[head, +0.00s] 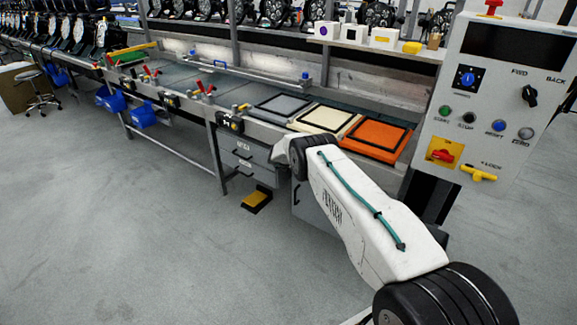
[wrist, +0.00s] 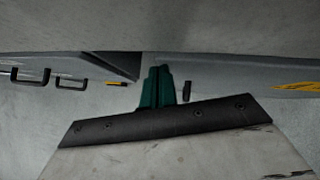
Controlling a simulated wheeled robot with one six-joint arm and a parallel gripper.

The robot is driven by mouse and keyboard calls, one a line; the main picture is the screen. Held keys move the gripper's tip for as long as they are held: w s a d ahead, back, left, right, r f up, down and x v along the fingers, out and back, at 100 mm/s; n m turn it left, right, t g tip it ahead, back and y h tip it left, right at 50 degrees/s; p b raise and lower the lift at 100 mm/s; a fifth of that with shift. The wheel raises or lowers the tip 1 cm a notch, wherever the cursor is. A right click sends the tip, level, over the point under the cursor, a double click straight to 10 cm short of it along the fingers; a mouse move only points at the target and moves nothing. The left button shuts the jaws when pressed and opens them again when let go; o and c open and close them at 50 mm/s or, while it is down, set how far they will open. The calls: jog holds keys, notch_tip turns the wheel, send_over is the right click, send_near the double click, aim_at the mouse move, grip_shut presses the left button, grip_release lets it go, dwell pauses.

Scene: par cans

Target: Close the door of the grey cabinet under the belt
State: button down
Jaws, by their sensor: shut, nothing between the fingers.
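The grey cabinet (head: 243,148) stands under the belt, with drawers and dark handles on its left part. To the right, a grey panel with a dark upright handle, which looks like its door (head: 309,208), shows partly behind my white arm. How far it stands open I cannot tell. My gripper (wrist: 160,87) shows in the wrist view as two dark green fingers, shut together and empty. A small dark upright piece, perhaps a handle (wrist: 187,92), appears just right of the fingertips; contact cannot be told. In the head view my arm hides the gripper.
A yellow and black pedal (head: 257,199) lies on the floor before the cabinet. Grey, cream and orange trays (head: 376,137) lie on the belt. A control panel (head: 495,100) stands at the right. Blue bins (head: 143,114) hang farther left.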

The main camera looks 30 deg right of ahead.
jog(key=shift+w+d+r, duration=0.15)
jog(key=shift+d+r, duration=0.3)
jog(key=shift+d, duration=0.2)
jog(key=s+a+r, duration=0.2)
jog(key=a+r, duration=0.1)
jog(key=a, duration=0.2)
jog(key=s+a+r, duration=0.3)
jog(key=a, duration=0.3)
jog(key=shift+s, duration=0.25)
